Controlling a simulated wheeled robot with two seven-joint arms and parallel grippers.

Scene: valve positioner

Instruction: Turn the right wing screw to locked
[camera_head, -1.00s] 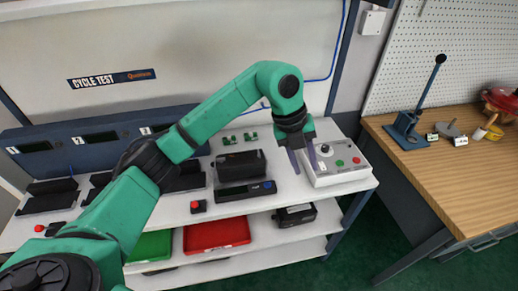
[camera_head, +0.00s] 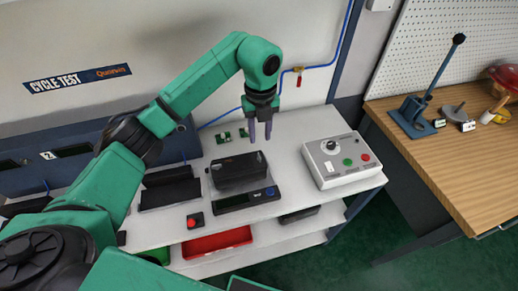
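A black box-shaped device (camera_head: 238,171), probably the valve positioner, sits on the white bench in the middle of the head view. Its wing screws are too small to make out, so I cannot tell which way the right one points. My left gripper (camera_head: 260,132) points down just behind and to the right of the device's top. Its two fingers are apart with nothing visible between them. Whether it touches anything is unclear. My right gripper is not in view.
A black unit with a small display (camera_head: 246,200) lies in front of the device. A white control box (camera_head: 340,163) with a knob and buttons stands to the right. A red push-button (camera_head: 194,220) sits at the front edge. Small green parts (camera_head: 223,137) lie behind.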

